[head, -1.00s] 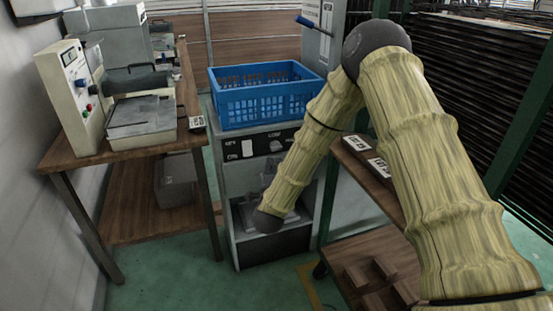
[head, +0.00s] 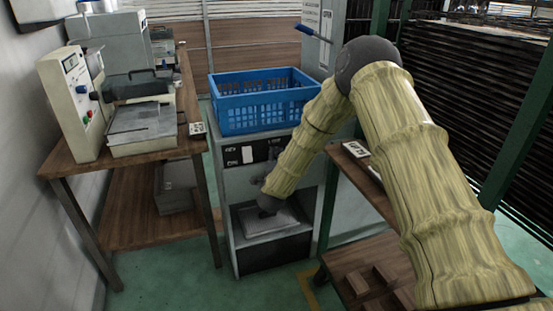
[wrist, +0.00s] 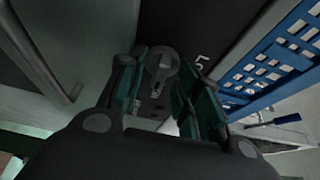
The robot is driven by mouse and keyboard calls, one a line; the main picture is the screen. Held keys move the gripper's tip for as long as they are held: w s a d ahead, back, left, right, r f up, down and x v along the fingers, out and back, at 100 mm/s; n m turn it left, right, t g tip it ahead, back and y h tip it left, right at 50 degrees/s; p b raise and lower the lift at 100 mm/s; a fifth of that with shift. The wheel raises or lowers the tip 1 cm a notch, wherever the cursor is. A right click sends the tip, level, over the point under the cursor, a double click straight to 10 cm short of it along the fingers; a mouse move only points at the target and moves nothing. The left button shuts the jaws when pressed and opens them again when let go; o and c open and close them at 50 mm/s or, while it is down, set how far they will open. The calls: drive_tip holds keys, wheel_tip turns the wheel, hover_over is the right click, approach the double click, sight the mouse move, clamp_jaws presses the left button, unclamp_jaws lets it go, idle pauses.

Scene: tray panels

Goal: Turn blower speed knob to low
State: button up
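A grey round knob (wrist: 161,66) with a raised grip bar shows on a dark panel in the wrist view. My gripper (wrist: 160,95) is open, with one dark green-padded finger on each side of the line to the knob. I cannot tell whether either finger touches it. My forearm and wrist hide the right part of that panel and the knob there.
A blue crate (head: 252,113) stands on the cabinet, and its side (wrist: 275,65) is close at right in the wrist view. Below the panel, the cabinet has an open bay with a grey plate (head: 265,222). A wooden bench (head: 125,158) with machines stands left; a shelf (head: 365,168) stands right.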

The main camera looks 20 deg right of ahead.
clamp_jaws()
drive_tip(key=shift+n, duration=0.4)
drive_tip(key=shift+w+d+f+n+t+y+b, duration=0.15)
drive_tip(key=shift+n+t+y+b, duration=0.95)
drive_tip(key=shift+n, duration=2.5)
drive_tip(key=shift+s+d+n+t+y+b, duration=0.15)
drive_tip(key=shift+n+t+y+b, duration=0.95)
drive_tip(key=shift+n, duration=2.5)
drive_tip(key=shift+w+d+f+n+t+y+b, duration=0.15)
drive_tip(key=shift+n+t+y+b, duration=0.9)
drive_tip(key=shift+n, duration=2.55)
drive_tip(key=shift+g+y+p, duration=0.3)
drive_tip(key=shift+g+y, duration=0.05)
